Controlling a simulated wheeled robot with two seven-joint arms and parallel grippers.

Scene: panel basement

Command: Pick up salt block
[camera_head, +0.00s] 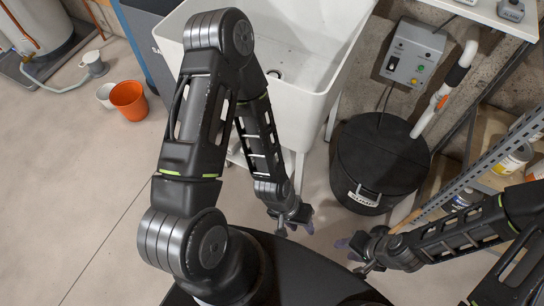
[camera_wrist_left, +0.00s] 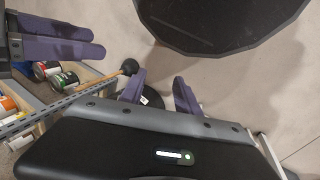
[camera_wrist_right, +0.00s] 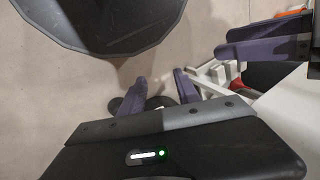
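I cannot make out a salt block in any view. My left gripper (camera_head: 295,224) is in front of the white sink, over the floor. In the left wrist view its two purple fingers (camera_wrist_left: 158,92) are apart with nothing between them. My right gripper (camera_head: 352,250) is to its right, in front of the black lidded sump. In the right wrist view its fingers (camera_wrist_right: 160,90) are also apart and empty.
The white sink (camera_head: 338,60) and black sump (camera_head: 372,160) stand ahead. A metal-framed shelf with cans (camera_head: 512,160) is at the right. An orange bucket (camera_head: 129,100) and a control box (camera_head: 411,55) also show.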

